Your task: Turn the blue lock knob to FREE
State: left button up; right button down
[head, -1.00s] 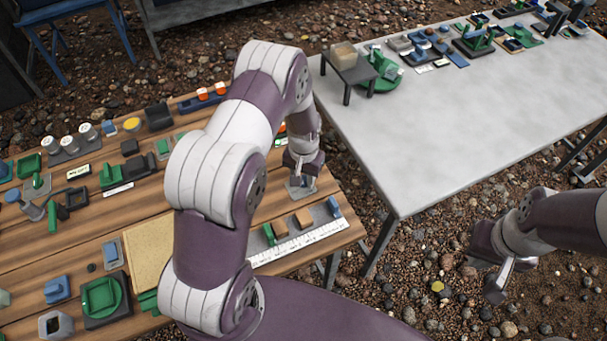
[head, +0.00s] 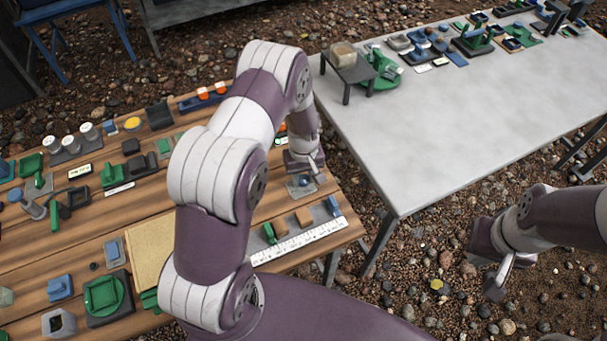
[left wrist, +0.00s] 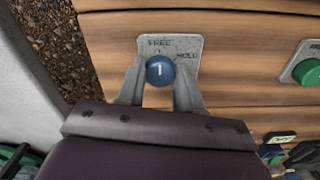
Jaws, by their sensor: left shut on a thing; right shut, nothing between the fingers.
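The blue lock knob (left wrist: 160,71) sits on a grey plate (left wrist: 185,45) marked FREE at the top and HOLD at the upper right. The knob's white mark stands nearly upright in the left wrist view, toward the FREE side. My left gripper (left wrist: 160,66) is shut on the knob, one finger on each side. In the head view, the left gripper (head: 308,171) is over the plate (head: 298,189) at the wooden table's right edge. My right gripper (head: 494,284) is shut and empty, over the gravel at the right.
A green knob (left wrist: 308,72) on its own plate is to the right in the left wrist view. The wooden table (head: 190,200) carries many small fixtures, with a white ruler (head: 300,243) near the plate. A grey table (head: 450,120) stands to the right, its near part clear.

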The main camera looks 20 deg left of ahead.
aim_at(304, 178)
pick_arm(q)
jog(key=shift+w, duration=0.1)
dwell(0.3)
jog(key=o, duration=1)
jog(key=shift+o, duration=0.2)
notch_tip(304, 178, up, 13)
jog(key=shift+f, duration=0.1)
jog(key=s+d+r+m+p, duration=0.1)
jog(key=s+r+m, duration=0.2)
jog(key=s+r, duration=0.2)
jog(key=s+d+r+m+t+p, duration=0.1)
jog(key=s+r+m, duration=0.3)
jog(key=s, duration=0.6)
jog(key=shift+s+d+r+m, duration=0.3)
jog(key=shift+d+r, duration=0.25)
jog(key=shift+d, duration=0.15)
